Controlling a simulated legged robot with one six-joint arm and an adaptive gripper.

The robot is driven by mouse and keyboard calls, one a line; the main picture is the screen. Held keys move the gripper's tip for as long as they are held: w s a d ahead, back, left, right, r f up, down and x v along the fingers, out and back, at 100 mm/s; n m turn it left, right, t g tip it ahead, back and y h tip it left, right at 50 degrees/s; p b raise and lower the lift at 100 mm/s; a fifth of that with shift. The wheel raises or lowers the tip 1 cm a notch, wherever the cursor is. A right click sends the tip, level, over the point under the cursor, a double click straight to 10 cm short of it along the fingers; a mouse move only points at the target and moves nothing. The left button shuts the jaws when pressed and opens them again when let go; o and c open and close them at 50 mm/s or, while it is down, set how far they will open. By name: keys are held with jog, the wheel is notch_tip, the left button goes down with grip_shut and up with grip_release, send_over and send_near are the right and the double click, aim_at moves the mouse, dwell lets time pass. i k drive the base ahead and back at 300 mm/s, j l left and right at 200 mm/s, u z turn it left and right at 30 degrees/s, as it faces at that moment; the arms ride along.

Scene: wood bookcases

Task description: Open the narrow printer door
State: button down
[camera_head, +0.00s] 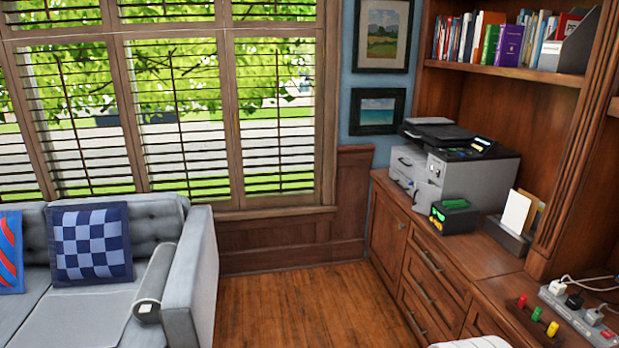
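A grey and black printer (446,167) stands on the wooden counter at the right, close to the wall corner. Its left-facing front shows light panels or trays (407,168); no open flap shows there. Below the counter, left of the drawers, is a narrow wooden cabinet door (387,239) with a small knob (402,226). This door looks shut, flush with the cabinet front. My gripper is not in view.
Drawers (436,275) with bar handles lie right of the door. A small black device (454,216), a letter holder (508,236) and a power strip (580,314) sit on the counter. A grey sofa (190,275) stands left; the wood floor (300,305) between is clear.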

aim_at(424, 193)
jog(key=i+j, duration=0.1)
jog(key=i, duration=0.35)
jog(key=i+j, duration=0.1)
jog(key=i, duration=0.35)
jog(key=i+j, duration=0.15)
jog(key=i, duration=0.35)
jog(key=i+l, duration=0.45)
jog(key=i, duration=0.15)
jog(key=i+l, duration=0.25)
jog(key=l, duration=0.15)
jog(key=i+l, duration=0.25)
jog(key=l+z, duration=0.05)
jog(key=l, duration=0.05)
